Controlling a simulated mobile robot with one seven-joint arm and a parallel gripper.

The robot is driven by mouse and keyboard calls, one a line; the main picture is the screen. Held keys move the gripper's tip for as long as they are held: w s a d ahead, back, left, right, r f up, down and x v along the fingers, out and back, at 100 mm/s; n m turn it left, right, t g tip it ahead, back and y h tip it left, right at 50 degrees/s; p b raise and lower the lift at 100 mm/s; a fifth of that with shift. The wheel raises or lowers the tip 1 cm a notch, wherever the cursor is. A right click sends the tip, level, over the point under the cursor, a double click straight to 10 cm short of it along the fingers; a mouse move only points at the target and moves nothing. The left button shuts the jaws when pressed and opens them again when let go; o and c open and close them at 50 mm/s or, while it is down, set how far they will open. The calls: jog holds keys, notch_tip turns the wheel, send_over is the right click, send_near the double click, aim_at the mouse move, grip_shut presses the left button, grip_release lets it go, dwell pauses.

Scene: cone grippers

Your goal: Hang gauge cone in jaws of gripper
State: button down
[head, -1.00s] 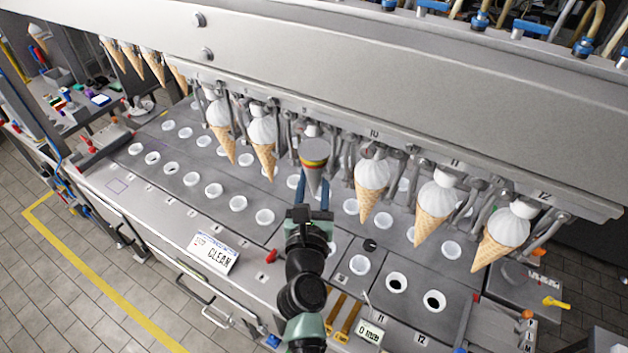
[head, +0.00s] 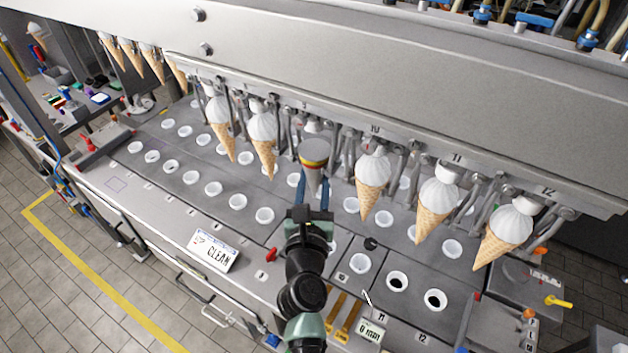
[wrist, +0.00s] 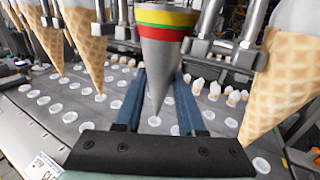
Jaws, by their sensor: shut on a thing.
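The gauge cone (head: 314,164) is a grey metal cone with yellow, green and red bands near its top. It also shows in the wrist view (wrist: 163,60), point down and about upright. My gripper (head: 312,190) is shut on the cone's lower part, and its two blue fingers (wrist: 158,98) lie on either side of it. The cone is up at the row of hanging jaws, between ice cream cones. Metal jaw arms (wrist: 205,45) stand close on both sides of its banded top in the wrist view. Whether they touch it, I cannot tell.
Ice cream cones hang from neighbouring jaws, one on the left (head: 263,135) and one on the right (head: 373,180), close to my gripper. Below is a grey deck with white-rimmed holes (head: 265,215).

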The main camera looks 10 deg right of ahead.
jog(key=shift+c, duration=0.5)
grip_release()
jog(key=shift+f, duration=0.1)
jog(key=s+a, duration=0.5)
jog(key=s, duration=0.2)
jog(key=shift+s+a+b, duration=0.15)
jog(key=shift+b, duration=0.15)
dwell(0.4)
dwell(0.9)
